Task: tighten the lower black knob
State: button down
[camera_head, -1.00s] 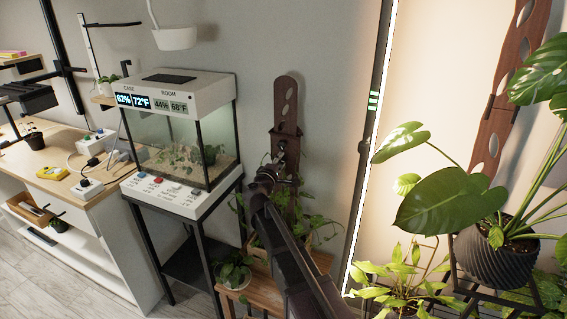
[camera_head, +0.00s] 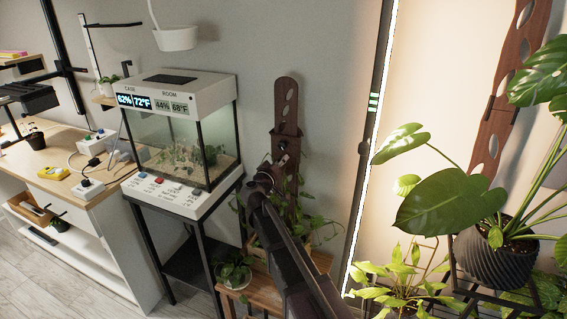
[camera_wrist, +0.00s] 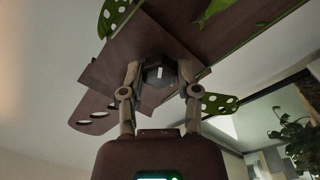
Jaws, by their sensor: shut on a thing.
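A brown slotted post (camera_head: 287,100) stands against the wall in the head view. A small dark knob (camera_head: 283,146) shows on its front, just above my gripper (camera_head: 268,165). In the wrist view, my gripper (camera_wrist: 160,72) has one finger on each side of a black knob (camera_wrist: 158,76) with a small white mark. The fingers are shut on it, and brown boards (camera_wrist: 105,75) lie behind. My gripper and arm cover the lower front of the post in the head view, so the held knob is not clear there.
A glass terrarium (camera_head: 190,145) on a black stand is left of the post. A wooden stool (camera_head: 262,288) and trailing plants (camera_head: 312,222) are below. A lit upright bar (camera_head: 370,150) and a large potted monstera (camera_head: 450,200) are on the right.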

jog(key=shift+s+d+m, duration=0.15)
jog(key=shift+d+m, duration=0.05)
jog(key=shift+m, duration=0.5)
jog(key=shift+c, duration=1.7)
grip_release()
jog(key=shift+a, duration=0.1)
